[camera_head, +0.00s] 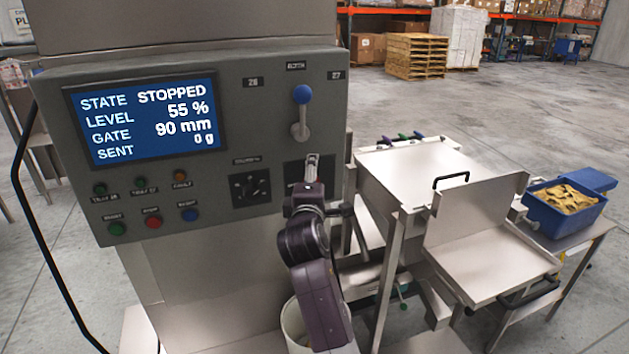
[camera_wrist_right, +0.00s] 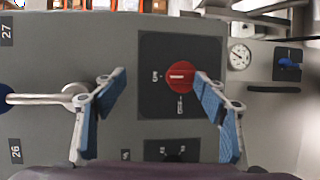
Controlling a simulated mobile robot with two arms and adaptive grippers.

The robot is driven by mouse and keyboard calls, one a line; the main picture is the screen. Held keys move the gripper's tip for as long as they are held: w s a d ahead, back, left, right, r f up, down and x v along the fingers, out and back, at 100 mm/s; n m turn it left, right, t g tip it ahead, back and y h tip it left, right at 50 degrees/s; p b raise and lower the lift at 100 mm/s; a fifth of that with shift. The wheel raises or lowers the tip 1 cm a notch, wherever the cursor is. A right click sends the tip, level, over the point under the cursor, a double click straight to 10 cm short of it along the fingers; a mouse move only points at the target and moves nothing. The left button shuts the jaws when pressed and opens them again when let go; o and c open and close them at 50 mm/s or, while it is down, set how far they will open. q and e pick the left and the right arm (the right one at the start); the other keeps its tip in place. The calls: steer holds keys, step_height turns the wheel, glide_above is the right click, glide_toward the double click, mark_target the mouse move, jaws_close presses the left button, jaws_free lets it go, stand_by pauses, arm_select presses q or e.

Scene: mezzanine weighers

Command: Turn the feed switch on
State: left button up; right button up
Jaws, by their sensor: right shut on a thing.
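The feed switch appears to be the red rotary knob (camera_wrist_right: 181,75) on a dark square plate (camera_wrist_right: 150,50) of the grey control panel (camera_head: 235,85). In the wrist view its white bar lies level, in line with the mark at its left. My right gripper (camera_head: 312,165) reaches the panel and covers the knob in the head view. It is shut on the knob: in the wrist view the right-hand fingertip of my gripper (camera_wrist_right: 159,74) meets the knob's edge, while contact at the other finger is unclear. The screen (camera_head: 147,117) reads STOPPED. My left gripper is not in view.
A blue-ball lever (camera_head: 302,95) stands out just above my gripper. A black selector (camera_head: 250,187) and several coloured buttons (camera_head: 153,222) lie left of it. A steel weigher (camera_head: 425,175) and a blue bin (camera_head: 545,213) stand at the right. A white bucket (camera_head: 292,325) is below.

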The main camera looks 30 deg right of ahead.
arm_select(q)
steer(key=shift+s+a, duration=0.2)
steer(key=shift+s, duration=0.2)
arm_select(e)
steer(key=v, duration=0.6)
steer(key=shift+s+r, duration=0.3)
steer(key=shift+s, duration=0.05)
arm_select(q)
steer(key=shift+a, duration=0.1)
arm_select(e)
steer(key=shift+s+a, duration=0.1)
steer(key=shift+a, duration=0.05)
